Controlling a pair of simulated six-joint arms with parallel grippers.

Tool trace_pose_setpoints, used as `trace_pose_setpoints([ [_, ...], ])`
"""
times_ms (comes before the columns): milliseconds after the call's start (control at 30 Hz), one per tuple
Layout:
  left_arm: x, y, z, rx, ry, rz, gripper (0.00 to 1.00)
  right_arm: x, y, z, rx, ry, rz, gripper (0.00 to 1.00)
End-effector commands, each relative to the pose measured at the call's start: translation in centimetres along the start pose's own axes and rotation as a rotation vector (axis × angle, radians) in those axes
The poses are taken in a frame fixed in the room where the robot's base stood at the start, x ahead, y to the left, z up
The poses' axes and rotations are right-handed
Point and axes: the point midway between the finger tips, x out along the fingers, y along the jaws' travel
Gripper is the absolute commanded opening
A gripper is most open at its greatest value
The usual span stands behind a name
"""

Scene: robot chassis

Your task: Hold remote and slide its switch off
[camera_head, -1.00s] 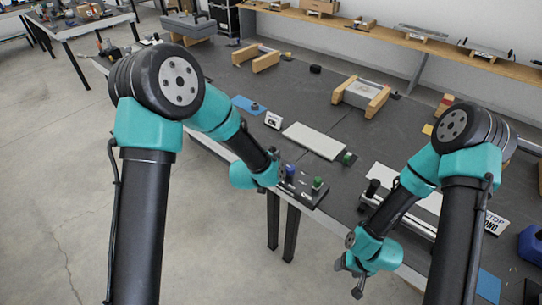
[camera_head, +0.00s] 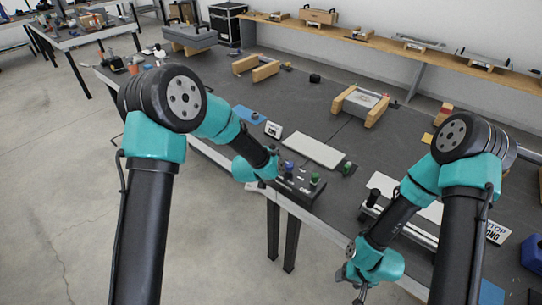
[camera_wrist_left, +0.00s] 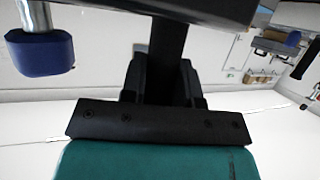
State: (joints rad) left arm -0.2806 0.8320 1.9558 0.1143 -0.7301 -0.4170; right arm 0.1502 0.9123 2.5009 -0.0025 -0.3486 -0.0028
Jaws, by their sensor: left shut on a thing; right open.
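The remote is a dark box (camera_head: 298,187) with a blue knob and a green knob on top, in the head view at the table's near edge. The left wrist view shows part of a dark body (camera_wrist_left: 170,8) across the top and the blue knob (camera_wrist_left: 40,52) at upper left. My left gripper (camera_head: 276,179) is shut on the remote's left end; its fingertips are mostly hidden by the arm and the box. My right gripper (camera_head: 350,284) is open and empty, low in front of the table, apart from the remote. The switch is too small to make out.
A white panel (camera_head: 313,150) and a small block with a green knob (camera_head: 348,168) lie just beyond the remote. A long board with a rail (camera_head: 405,222) lies near the right arm. Grey boxes on wooden blocks (camera_head: 358,103) stand further back. Open floor lies in front.

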Motion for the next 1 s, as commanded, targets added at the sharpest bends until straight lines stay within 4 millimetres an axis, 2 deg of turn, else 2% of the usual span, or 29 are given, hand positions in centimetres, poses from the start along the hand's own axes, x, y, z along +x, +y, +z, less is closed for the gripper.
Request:
trace_pose_setpoints([
  [1000,5.2,-2.7,-2.2,0.0,0.002,-0.001,0.0,0.0,0.0,0.0,0.0,0.0,0.0,0.63],
])
